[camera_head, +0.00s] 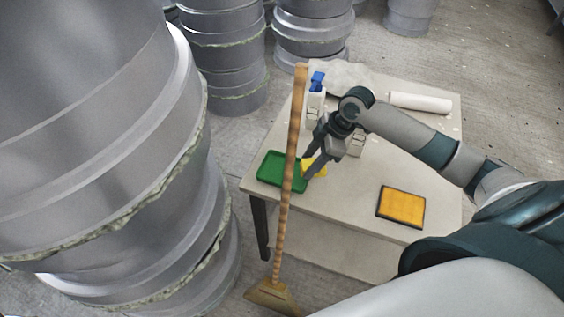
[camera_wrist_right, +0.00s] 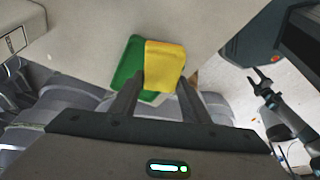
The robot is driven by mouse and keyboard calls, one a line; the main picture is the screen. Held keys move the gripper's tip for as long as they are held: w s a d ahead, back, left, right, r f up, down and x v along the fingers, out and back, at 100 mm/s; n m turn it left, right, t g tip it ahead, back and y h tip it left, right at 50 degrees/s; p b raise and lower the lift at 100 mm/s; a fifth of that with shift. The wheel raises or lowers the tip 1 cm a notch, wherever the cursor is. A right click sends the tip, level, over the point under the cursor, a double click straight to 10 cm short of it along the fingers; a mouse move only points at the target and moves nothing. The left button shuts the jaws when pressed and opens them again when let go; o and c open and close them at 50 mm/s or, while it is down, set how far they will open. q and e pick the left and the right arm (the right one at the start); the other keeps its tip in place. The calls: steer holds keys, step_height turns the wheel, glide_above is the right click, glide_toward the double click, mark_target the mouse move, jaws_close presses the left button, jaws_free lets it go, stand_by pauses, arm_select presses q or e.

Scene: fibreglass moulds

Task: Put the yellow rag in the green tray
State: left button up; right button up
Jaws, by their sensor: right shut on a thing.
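The yellow rag (camera_head: 319,164) is between the fingers of my right gripper (camera_head: 309,170), which is shut on it. The rag also shows in the right wrist view (camera_wrist_right: 165,62), in front of part of the green tray. The green tray (camera_head: 270,170) lies near the table's left edge; it also shows in the right wrist view (camera_wrist_right: 128,68). The rag is at the tray's right side; its height above the tray is unclear. A broom handle hides part of the tray. My left gripper (camera_wrist_right: 262,86) shows only in the right wrist view, empty, with its fingers apart.
The broom (camera_head: 292,150) stands upright before the table (camera_head: 350,200). A spray bottle (camera_head: 315,100) with a blue head, a crumpled pale sheet (camera_head: 348,76) and a white roll (camera_head: 420,103) are at the back. A dark-edged orange pad (camera_head: 400,207) lies front right. Large grey moulds (camera_head: 100,150) fill the left.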

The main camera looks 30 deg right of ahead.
steer(key=w+a+f, duration=0.1)
steer(key=w+a+f+p, duration=0.1)
steer(key=w+a, duration=0.1)
steer(key=shift+w+f, duration=0.15)
steer(key=shift+w, duration=0.1)
steer(key=shift+w+a+f, duration=0.35)
steer(key=shift+w+a, duration=0.05)
steer(key=shift+w+a+f, duration=0.25)
steer(key=shift+w+a, duration=0.15)
steer(key=shift+w+a+f+p, duration=0.65)
steer(key=shift+w+f, duration=0.1)
steer(key=shift+f, duration=0.2)
steer(key=shift+f, duration=0.15)
